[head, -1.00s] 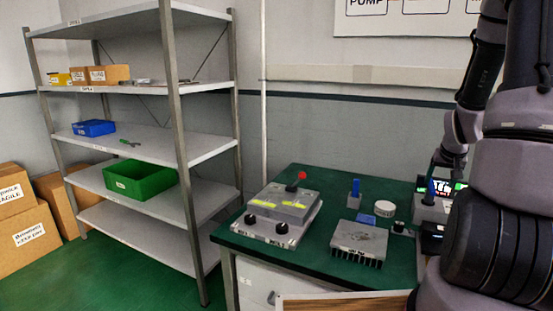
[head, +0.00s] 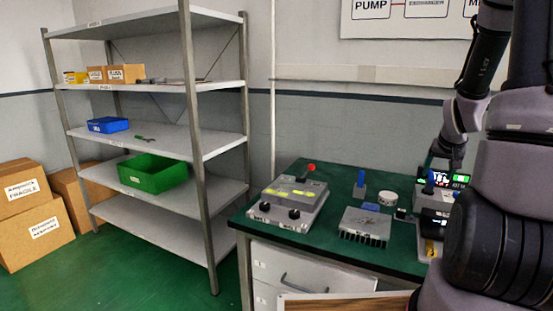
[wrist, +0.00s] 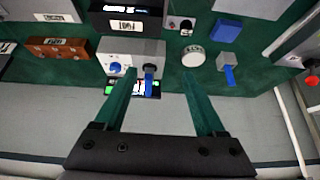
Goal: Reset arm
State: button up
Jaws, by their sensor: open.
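My arm rises at the right of the head view and bends down over the far right part of the green table (head: 322,239). My gripper (wrist: 158,78) shows in the wrist view with its two green fingers spread apart and nothing between them. The fingers point over the table edge toward a grey box with blue knobs (wrist: 146,49). In the head view the gripper's fingertips are hidden or too small to make out.
On the table are a grey box with a red-topped lever (head: 289,202), a finned metal block (head: 364,227), a white round disc (head: 387,198) and a blue-handled switch (head: 359,185). A metal shelf (head: 160,144) holds a green bin (head: 153,171). Cardboard boxes (head: 35,232) stand at left.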

jog(key=s+a+r+t+y, duration=0.1)
jog(key=s+a+r, duration=0.5)
jog(key=a+r, duration=0.4)
jog(key=s+a+r+y, duration=0.2)
jog(key=s+a+r, duration=0.4)
jog(key=a+r, duration=0.4)
jog(key=s+a+r+n+y, duration=0.1)
jog(key=s+a+r, duration=0.2)
jog(key=s, duration=0.5)
jog(key=shift+a, duration=0.75)
jog(key=shift+s, duration=0.1)
